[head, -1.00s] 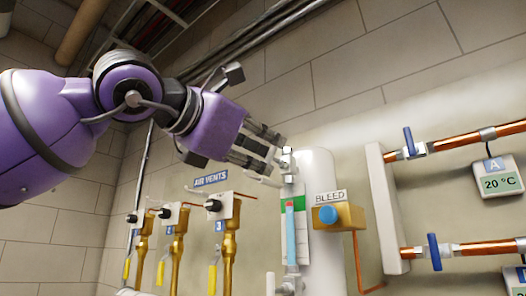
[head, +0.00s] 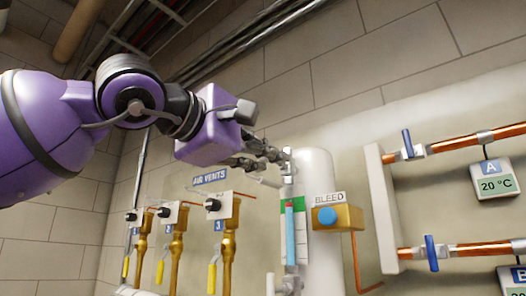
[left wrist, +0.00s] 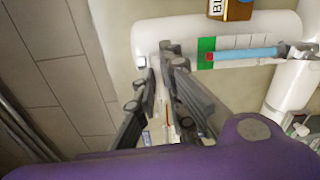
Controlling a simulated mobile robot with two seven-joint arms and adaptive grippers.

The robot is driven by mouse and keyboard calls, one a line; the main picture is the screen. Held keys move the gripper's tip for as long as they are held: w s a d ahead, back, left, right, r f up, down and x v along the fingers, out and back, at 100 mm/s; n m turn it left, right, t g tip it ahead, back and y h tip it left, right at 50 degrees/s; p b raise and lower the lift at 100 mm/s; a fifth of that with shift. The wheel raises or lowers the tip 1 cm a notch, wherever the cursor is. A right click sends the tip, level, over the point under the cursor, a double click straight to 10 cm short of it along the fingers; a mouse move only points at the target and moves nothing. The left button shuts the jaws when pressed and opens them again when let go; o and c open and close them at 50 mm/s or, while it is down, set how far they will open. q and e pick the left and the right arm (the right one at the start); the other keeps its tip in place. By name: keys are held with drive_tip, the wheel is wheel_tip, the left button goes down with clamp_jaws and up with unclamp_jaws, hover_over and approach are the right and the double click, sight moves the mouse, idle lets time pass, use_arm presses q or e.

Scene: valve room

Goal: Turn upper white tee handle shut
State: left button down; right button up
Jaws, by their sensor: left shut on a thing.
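The upper white tee handle (head: 264,182) belongs to the fitting (head: 287,163) at the top of the sight gauge (head: 290,222), beside the white tank. My left gripper (head: 277,157) reaches it from the left. In the left wrist view, the fingers (left wrist: 160,70) are shut on the white handle, which lies between them and is partly hidden. The gauge lies sideways there, with a blue column (left wrist: 243,54) and green band. A lower white tee handle (head: 270,284) is at the gauge's bottom in the head view. My right gripper is not in view.
The white tank (head: 318,180) carries a blue BLEED knob (head: 327,215) on a brass block. Air vents (head: 229,238) with yellow levers stand at the left. Copper pipes with blue-handled valves (head: 432,252) run at the right. The upper wall is clear.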

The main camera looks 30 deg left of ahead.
use_arm(q)
drive_tip(key=shift+m, duration=0.6)
drive_tip(key=shift+f, duration=0.1)
drive_tip(key=c, duration=1.8)
unclamp_jaws()
drive_tip(key=shift+c, duration=0.2)
drive_tip(key=shift+s, duration=0.1)
drive_tip(key=s, duration=1.2)
drive_tip(key=shift+a, duration=0.45)
drive_tip(key=shift+w, duration=0.1)
